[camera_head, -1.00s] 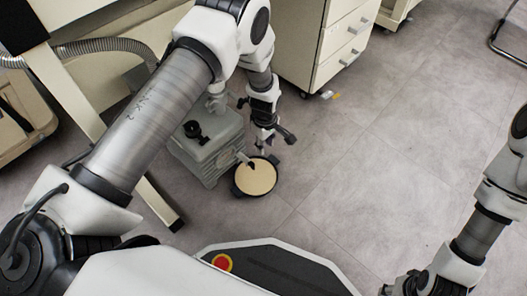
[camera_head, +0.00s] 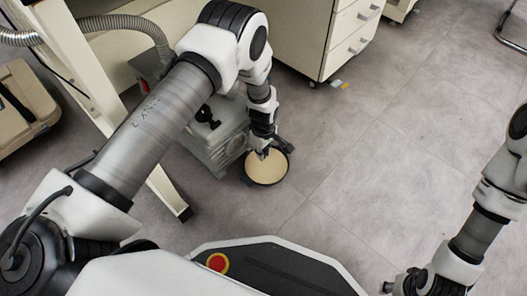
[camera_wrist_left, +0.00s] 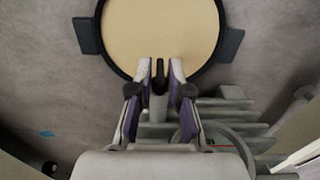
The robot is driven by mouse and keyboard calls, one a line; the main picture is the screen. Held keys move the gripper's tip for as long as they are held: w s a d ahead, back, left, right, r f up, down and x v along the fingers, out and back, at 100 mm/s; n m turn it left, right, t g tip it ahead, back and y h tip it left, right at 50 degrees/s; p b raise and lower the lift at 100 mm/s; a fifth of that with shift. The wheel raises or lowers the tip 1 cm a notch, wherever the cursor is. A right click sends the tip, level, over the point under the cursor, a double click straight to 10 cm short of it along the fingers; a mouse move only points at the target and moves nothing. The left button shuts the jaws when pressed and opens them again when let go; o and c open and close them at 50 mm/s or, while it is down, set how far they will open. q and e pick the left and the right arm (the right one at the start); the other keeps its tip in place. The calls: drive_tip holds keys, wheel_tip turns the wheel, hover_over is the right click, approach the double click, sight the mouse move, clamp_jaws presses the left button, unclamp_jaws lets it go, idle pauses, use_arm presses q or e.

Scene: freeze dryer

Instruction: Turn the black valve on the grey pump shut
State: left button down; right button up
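The grey pump (camera_head: 222,150) stands on the floor, partly hidden behind my left arm. Its ribbed body also shows in the wrist view (camera_wrist_left: 225,115). The black valve (camera_wrist_left: 160,75) is a narrow upright piece on the pump's front, beside the pan; in the head view my gripper hides it. My left gripper (camera_head: 262,153) points down there. In the wrist view its two fingers (camera_wrist_left: 159,72) stand on either side of the valve, with small gaps visible, so it looks open around it. My right gripper (camera_head: 400,286) is at the bottom edge, partly cut off.
A round black pan (camera_head: 268,180) with cream-coloured contents and side handles lies on the floor in front of the pump. A black knob (camera_head: 207,116) is on the pump's top. A drawer cabinet (camera_head: 345,40) stands behind, a bench leg (camera_head: 168,190) to the left. Floor to the right is clear.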

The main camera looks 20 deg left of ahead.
use_arm(q)
drive_tip(key=shift+f, duration=0.1)
use_arm(e)
drive_tip(key=shift+f, duration=0.2)
use_arm(q)
drive_tip(key=shift+w+g+b, duration=0.1)
drive_tip(key=shift+g+b, duration=0.45)
drive_tip(key=shift+g, duration=0.05)
drive_tip(key=shift+w+d+f+g+y+b, duration=0.1)
drive_tip(key=shift+g+y+b, duration=0.5)
drive_tip(key=shift+g, duration=0.3)
use_arm(e)
drive_tip(key=shift+w+f, duration=0.2)
drive_tip(key=shift+f, duration=0.35)
drive_tip(key=shift+w+f, duration=0.15)
drive_tip(key=shift+f, duration=0.4)
use_arm(q)
drive_tip(key=shift+g, duration=0.7)
use_arm(e)
drive_tip(key=shift+w+f, duration=0.1)
drive_tip(key=shift+f, duration=0.1)
use_arm(q)
drive_tip(key=shift+w+g+y, duration=0.1)
drive_tip(key=shift+g+y, duration=0.5)
drive_tip(key=shift+g, duration=0.4)
drive_tip(key=c, duration=1.3)
unclamp_jaws()
